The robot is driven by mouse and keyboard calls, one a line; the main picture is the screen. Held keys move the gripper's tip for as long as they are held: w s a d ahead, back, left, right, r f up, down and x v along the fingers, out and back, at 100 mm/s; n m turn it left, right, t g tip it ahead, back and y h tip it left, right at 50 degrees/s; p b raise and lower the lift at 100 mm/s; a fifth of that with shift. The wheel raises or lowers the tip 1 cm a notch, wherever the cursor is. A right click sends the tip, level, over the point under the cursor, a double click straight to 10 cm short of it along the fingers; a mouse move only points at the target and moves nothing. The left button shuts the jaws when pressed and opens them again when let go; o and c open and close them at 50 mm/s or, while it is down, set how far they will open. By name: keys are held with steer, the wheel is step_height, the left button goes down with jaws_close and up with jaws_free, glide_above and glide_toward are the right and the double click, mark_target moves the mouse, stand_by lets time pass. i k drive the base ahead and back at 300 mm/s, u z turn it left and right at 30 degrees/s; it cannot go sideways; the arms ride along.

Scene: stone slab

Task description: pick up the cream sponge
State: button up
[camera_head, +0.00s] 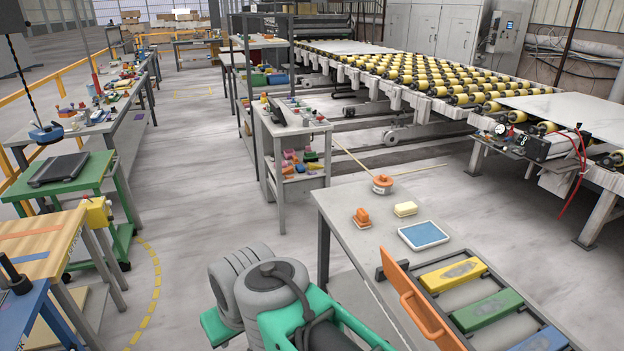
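My arm's grey and green links fill the bottom middle, left of the table. My gripper's fingers do not show, so nothing is seen touching the sponge.
A white tray with a blue surface (424,235) lies in front of the sponge. An orange round object (381,184) with long thin rods is behind it. A dark frame with yellow (453,272), green (487,310) and blue blocks and an orange panel (425,310) occupies the near end.

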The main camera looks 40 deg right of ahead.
mark_target(408, 208)
steer(key=i, duration=1.95)
steer(key=z, duration=0.75)
steer(key=i, duration=0.9)
steer(key=z, duration=1.8)
steer(key=i, duration=0.8)
steer(key=z, duration=0.6)
